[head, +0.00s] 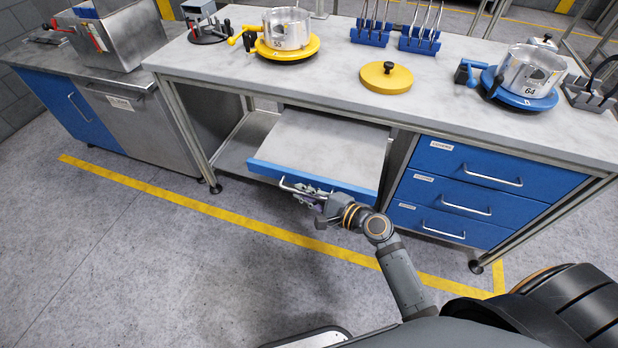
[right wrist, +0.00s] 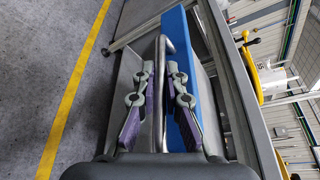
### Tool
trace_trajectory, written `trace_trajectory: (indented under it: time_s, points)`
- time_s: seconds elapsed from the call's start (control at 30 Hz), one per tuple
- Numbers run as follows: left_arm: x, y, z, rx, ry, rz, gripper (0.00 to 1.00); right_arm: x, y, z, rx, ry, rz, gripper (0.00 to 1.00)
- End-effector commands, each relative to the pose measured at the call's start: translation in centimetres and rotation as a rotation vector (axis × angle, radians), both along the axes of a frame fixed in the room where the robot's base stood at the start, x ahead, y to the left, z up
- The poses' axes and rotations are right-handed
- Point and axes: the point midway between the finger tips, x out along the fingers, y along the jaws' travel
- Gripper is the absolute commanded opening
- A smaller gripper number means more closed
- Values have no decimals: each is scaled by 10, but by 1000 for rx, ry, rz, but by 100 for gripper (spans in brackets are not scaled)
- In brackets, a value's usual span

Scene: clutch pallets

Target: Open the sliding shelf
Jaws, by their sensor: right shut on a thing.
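The sliding shelf (head: 330,143) is a pale grey board with a blue front strip, under the left part of the workbench. Its grey top shows below the bench's front edge, and it looks pulled out at least partly. A silver bar handle (head: 296,189) is on the blue front. My right gripper (head: 312,195) is shut on this handle, near the left part of the front. In the right wrist view, the handle (right wrist: 160,100) runs between the two fingers (right wrist: 160,98), beside the blue front strip (right wrist: 178,30). My left gripper is not in view.
A blue drawer cabinet (head: 478,190) stands right of the shelf. On the workbench (head: 330,77) are a yellow disc (head: 386,77), pots on yellow and blue bases, and blue tool racks. A steel cabinet (head: 135,120) stands left. The floor before the shelf is clear, with yellow lines.

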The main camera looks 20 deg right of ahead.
Motion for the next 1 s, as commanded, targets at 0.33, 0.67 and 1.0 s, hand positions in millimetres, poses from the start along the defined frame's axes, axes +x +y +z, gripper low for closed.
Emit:
trace_trajectory:
  time_s: [0.33, 0.67, 1.0]
  points:
    - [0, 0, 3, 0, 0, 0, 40, -9, 6, 0, 0, 0, 1, 0]
    - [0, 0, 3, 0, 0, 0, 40, -9, 6, 0, 0, 0, 1, 21]
    - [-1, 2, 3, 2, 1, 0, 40, -16, 0, 1, -3, 1, 1, 21]
